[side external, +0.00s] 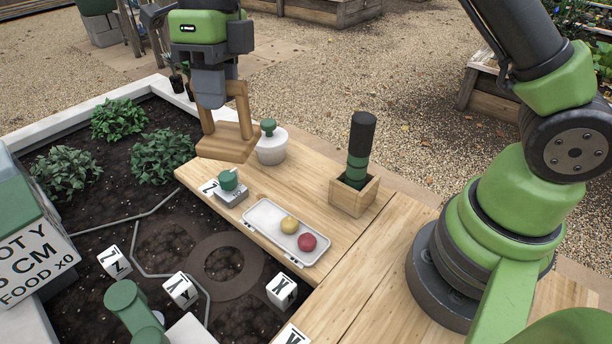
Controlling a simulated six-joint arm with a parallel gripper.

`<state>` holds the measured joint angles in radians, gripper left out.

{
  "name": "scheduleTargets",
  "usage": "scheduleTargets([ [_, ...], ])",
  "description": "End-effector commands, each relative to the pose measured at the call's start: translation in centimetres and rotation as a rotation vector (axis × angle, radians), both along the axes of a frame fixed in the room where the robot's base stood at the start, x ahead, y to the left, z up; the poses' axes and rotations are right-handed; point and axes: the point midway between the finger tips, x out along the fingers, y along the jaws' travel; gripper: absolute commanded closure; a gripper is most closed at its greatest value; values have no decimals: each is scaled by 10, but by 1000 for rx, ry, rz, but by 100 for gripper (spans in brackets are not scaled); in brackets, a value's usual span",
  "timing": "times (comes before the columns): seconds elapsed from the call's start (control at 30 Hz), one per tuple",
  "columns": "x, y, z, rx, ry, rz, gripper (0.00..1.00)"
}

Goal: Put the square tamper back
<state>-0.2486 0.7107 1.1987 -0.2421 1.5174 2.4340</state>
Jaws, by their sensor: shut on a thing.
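The square tamper (229,147) is a wooden block with a flat, squarish plate and a wooden frame handle with two uprights. My gripper (211,98) points down and is shut on the handle between the uprights, its fingertips partly hidden by the wood. The tamper appears roughly level, plate down, near the back-left end of the wooden table (305,200). It overlaps the left edge of a white round pot with a green knob (271,150) in the picture. I cannot tell whether they touch, or how high the plate is above the surface.
A small grey block with a green knob (231,193) sits in front of the tamper. A white tray (262,222) holds a yellow and a red ball. A wooden box (352,200) holds a dark green cylinder. Lettered cubes (180,289) and leafy plants (162,157) are in the soil bed.

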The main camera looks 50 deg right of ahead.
Motion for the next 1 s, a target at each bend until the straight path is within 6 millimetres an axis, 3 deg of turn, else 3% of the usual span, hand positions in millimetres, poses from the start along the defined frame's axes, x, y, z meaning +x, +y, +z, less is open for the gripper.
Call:
scheduleTargets([
  [0.2, -2, -78, 1, 1, -2, -226, 100],
  [0.5, -21, -147, -1, 1, -7, -444, 100],
  [1.0, -22, -149, -67, 1, -1, -453, 100],
])
